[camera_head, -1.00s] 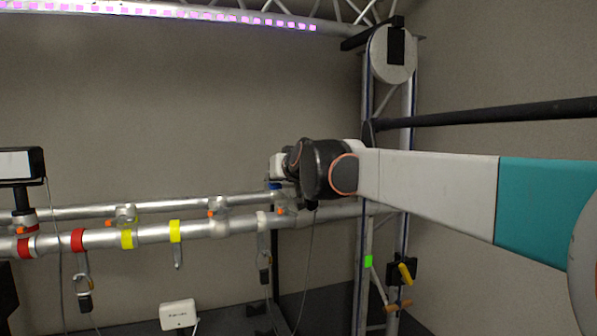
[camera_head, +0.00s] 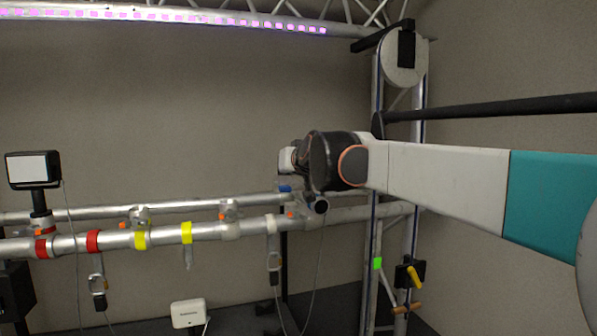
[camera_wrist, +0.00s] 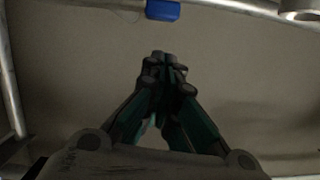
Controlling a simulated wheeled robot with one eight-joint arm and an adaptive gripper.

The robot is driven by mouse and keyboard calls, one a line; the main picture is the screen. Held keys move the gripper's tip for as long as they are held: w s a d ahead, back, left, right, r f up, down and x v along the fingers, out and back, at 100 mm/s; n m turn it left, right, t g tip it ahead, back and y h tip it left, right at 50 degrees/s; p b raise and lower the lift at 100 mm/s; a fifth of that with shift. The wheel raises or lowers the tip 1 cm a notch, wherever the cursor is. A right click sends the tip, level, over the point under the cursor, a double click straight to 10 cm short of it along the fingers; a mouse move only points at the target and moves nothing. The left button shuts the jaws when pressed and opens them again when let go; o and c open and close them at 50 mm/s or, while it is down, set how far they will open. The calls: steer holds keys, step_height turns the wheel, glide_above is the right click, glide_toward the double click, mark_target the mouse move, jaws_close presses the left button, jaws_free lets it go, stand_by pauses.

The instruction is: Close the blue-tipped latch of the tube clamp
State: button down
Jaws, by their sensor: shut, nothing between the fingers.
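The blue latch tip (camera_head: 285,188) shows in the head view just under my wrist, at the right part of the rear pipe. In the wrist view a blue block (camera_wrist: 163,10), apparently the same tip, sits at the top edge, cut off by the frame. My gripper (camera_wrist: 165,57) is shut and empty, its fingertips below the blue block in that picture with a gap between. In the head view my wrist hides most of the clamp, and my fingertips cannot be made out. A dark round tube end (camera_head: 321,206) shows below my wrist.
Two horizontal pipes (camera_head: 210,231) run across the scene, with red and yellow bands and small orange-tipped clamps (camera_head: 222,215). Carabiners (camera_head: 98,290) and thin cables hang below. A vertical truss (camera_head: 379,220) stands right of my wrist. A white box (camera_head: 188,313) sits low.

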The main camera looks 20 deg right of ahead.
steer(key=r+b+v, duration=0.1)
steer(key=b+v, duration=0.1)
steer(key=v, duration=0.8)
steer(key=s+a+f+g+b, duration=0.1)
steer(key=s+f+b, duration=0.9)
steer(key=f, duration=1.3)
steer(key=s+a+f+g+b, duration=0.1)
steer(key=s+f+g+b, duration=0.3)
steer(key=s+f+b, duration=0.7)
steer(key=s+a+f+n+g+b, duration=0.1)
steer(key=s+f+b, duration=1)
steer(key=f, duration=2.5)
steer(key=shift+a+g+b, duration=0.15)
steer(key=shift+g+b, duration=0.15)
steer(key=shift+g, duration=0.8)
steer(key=shift+s+f, duration=0.1)
